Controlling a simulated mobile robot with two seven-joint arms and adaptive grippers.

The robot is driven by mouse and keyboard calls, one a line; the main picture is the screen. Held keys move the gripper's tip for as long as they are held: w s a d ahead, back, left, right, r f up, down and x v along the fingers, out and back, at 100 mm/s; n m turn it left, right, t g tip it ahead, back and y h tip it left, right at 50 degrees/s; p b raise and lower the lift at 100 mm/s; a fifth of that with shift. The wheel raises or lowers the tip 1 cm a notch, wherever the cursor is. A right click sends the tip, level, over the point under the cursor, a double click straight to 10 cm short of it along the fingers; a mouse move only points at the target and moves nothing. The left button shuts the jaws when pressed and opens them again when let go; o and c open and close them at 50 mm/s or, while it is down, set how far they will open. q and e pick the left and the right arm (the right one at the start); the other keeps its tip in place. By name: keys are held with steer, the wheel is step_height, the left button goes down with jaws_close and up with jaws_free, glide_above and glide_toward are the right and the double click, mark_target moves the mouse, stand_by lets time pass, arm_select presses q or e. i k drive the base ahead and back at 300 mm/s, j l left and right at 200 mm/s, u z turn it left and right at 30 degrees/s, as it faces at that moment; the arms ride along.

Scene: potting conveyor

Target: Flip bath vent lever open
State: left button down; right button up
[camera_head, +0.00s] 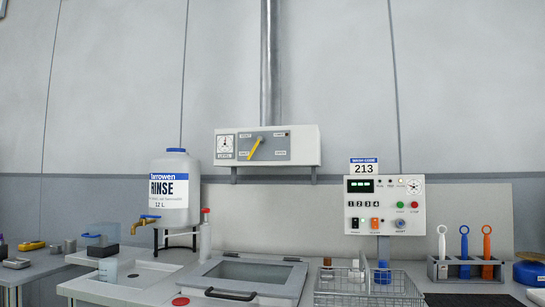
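The vent lever (255,147) is yellow and sits on a grey plate (272,148) on the front of a white wall-mounted box (305,146). The lever is slanted, with one end toward the lower left of the plate and the other toward the upper middle. Small labels are printed near the plate's corners; the lower right one seems to read OPEN, and the lower left one is too small to read surely. A round dial sits left of the plate. Neither of my grippers shows in the head view.
Below the box is a lidded bath (246,276) with a black handle. A RINSE jug (174,190) with a brass tap stands left. A control panel (385,206) hangs right, above a wire basket (367,288) and a tool rack (465,270). The space before the lever looks clear.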

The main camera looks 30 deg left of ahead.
mark_target(260, 139)
steer(key=k+j+z, duration=0.15)
steer(key=j, duration=0.2)
steer(key=k+j+z, duration=0.15)
steer(key=j, duration=0.25)
steer(key=k+j+z, duration=0.1)
steer(key=j, duration=0.25)
steer(key=k+j, duration=0.15)
steer(key=j, duration=0.2)
steer(key=k+j, duration=0.2)
steer(key=j, duration=0.2)
steer(key=k+j, duration=0.15)
steer(key=j, duration=0.2)
steer(key=k+j+z, duration=0.1)
steer(key=j, duration=0.3)
steer(key=k+j, duration=0.25)
steer(key=i+j, duration=0.05)
steer(key=j, duration=0.05)
